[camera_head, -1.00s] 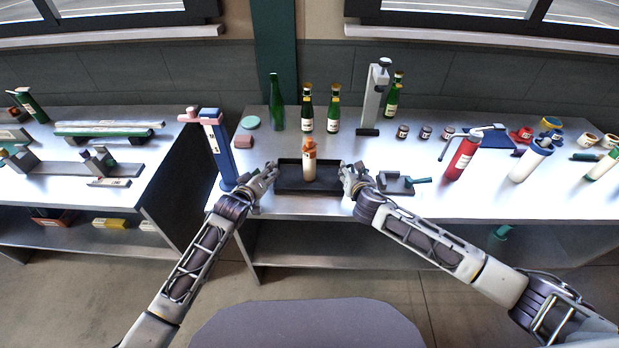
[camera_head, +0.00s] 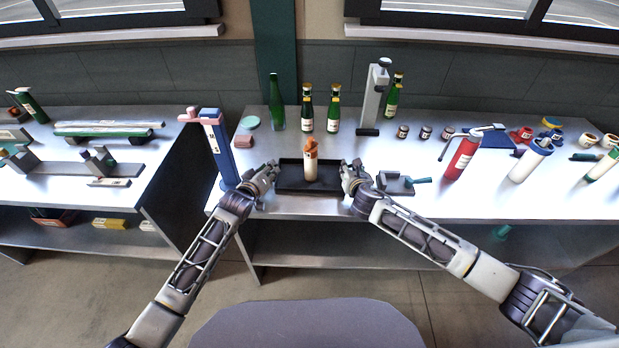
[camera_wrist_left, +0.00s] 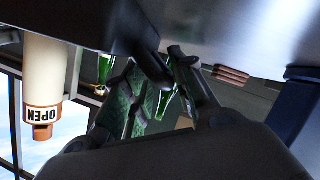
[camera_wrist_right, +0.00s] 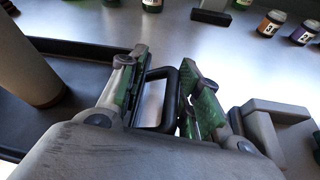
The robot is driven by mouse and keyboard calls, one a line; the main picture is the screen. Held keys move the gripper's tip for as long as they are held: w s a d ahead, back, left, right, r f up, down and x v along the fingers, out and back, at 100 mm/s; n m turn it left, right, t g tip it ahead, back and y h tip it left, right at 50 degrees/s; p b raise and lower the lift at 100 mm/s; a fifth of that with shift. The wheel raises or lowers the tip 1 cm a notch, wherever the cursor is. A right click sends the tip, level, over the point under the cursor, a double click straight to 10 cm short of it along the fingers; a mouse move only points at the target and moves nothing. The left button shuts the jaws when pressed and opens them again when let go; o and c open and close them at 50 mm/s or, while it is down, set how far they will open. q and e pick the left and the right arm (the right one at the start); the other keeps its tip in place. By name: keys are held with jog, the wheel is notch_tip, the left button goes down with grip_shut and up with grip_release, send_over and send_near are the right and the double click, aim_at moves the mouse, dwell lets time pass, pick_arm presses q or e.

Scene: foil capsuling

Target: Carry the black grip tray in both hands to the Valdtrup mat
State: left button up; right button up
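The black grip tray (camera_head: 290,186) lies on the near edge of the middle bench, with a cream bottle with an orange-brown top (camera_head: 311,166) standing on it. My left gripper (camera_head: 271,172) is at the tray's left end. In the left wrist view its fingers (camera_wrist_left: 160,85) are apart, with a dark part of the tray (camera_wrist_left: 75,20) by them; whether they touch it is unclear. My right gripper (camera_head: 347,170) is at the right end. In the right wrist view its fingers (camera_wrist_right: 160,90) stand apart around the tray's black handle (camera_wrist_right: 152,97), with gaps visible. I cannot identify the Valdtrup mat by any readable label.
A blue stand (camera_head: 220,150) is close to my left gripper. A grey tool with a green handle (camera_head: 397,184) lies right of the tray. Green bottles (camera_head: 307,110) and a grey press (camera_head: 374,100) stand behind. A red cylinder (camera_head: 462,158) is further right.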

pick_arm(q)
jog(key=shift+a+f, duration=0.2)
jog(key=shift+a, duration=0.05)
grip_shut()
pick_arm(e)
jog(key=shift+d, duration=0.15)
grip_shut()
pick_arm(q)
jog(key=shift+a+r, duration=0.15)
jog(key=shift+r, duration=0.05)
pick_arm(e)
jog(key=shift+d+r, duration=0.1)
jog(key=shift+r, duration=0.15)
